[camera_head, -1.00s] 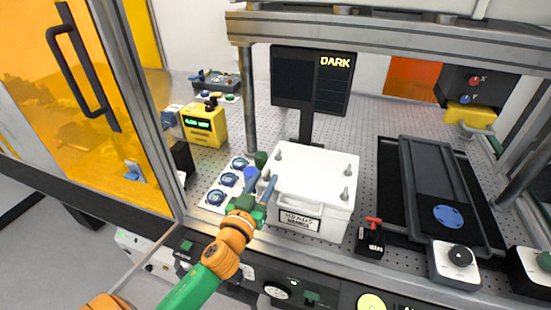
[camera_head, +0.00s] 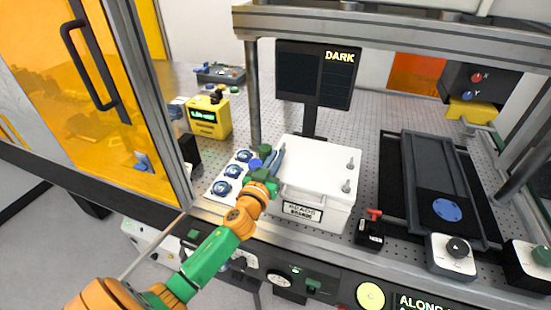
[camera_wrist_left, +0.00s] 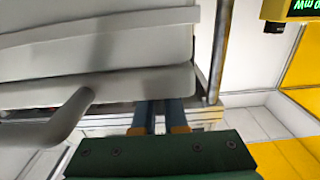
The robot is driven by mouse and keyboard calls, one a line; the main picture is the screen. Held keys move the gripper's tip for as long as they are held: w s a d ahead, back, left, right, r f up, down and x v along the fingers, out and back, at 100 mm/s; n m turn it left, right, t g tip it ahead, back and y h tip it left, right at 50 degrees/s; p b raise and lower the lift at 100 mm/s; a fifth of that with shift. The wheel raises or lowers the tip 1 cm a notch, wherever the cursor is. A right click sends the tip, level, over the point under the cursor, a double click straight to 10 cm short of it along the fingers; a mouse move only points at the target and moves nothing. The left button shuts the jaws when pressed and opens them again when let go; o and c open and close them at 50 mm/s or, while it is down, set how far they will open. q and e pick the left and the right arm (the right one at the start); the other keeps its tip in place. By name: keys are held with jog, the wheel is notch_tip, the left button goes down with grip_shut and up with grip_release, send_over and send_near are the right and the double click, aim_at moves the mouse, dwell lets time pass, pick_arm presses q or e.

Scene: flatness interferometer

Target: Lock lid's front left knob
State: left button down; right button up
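The white lid (camera_head: 318,160) sits on a white box (camera_head: 322,223) with a label on its front. Grey upright knobs show at its back right (camera_head: 350,163) and front right (camera_head: 346,186). The front left knob is hidden behind my left gripper in the head view. My left gripper (camera_head: 277,160) is at the lid's left edge, its blue fingers pointing away from me. In the left wrist view its fingers (camera_wrist_left: 159,116) stand close together with a narrow gap and nothing visible held. A grey rounded piece (camera_wrist_left: 68,115), perhaps a knob, shows left of them. My right gripper is not in view.
Several round blue-and-white pieces (camera_head: 231,171) lie left of the box. A yellow meter (camera_head: 208,118) stands behind them. A monitor (camera_head: 313,75) stands behind the box. A small block with a red lever (camera_head: 371,228) is at the right. An orange panel (camera_head: 70,110) and metal post bound the left.

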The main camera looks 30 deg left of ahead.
aim_at(284, 171)
pick_arm(q)
jog(key=shift+m+h, duration=0.3)
jog(key=shift+h, duration=0.2)
jog(key=m+h, duration=0.2)
jog(key=h, duration=0.2)
jog(key=shift+d+m+t, duration=0.3)
jog(key=shift+m, duration=0.1)
jog(key=m+h, duration=0.1)
jog(key=h+b, duration=0.1)
jog(key=h, duration=0.1)
jog(key=m+h, duration=0.1)
jog(key=shift+d+f+m, duration=0.15)
jog(key=shift+d+m, duration=0.15)
jog(key=m+g+h+b, duration=0.2)
jog(key=h+b, duration=0.1)
jog(key=b, duration=0.1)
jog(key=d+m+g+h+b, duration=0.1)
jog(key=m+g+h+b, duration=0.2)
jog(key=b, duration=0.1)
jog(key=s+m+g+h+b, duration=0.1)
jog(key=m+g+h+b, duration=0.1)
jog(key=h+b, duration=0.2)
jog(key=shift+d+f+m, duration=0.2)
jog(key=shift+d+m, duration=0.1)
jog(key=shift+d, duration=0.05)
jog(key=shift+s+d+r+m+g+h+b, duration=0.15)
jog(key=shift+m+g+h+b, duration=0.3)
jog(key=shift+g+b, duration=0.45)
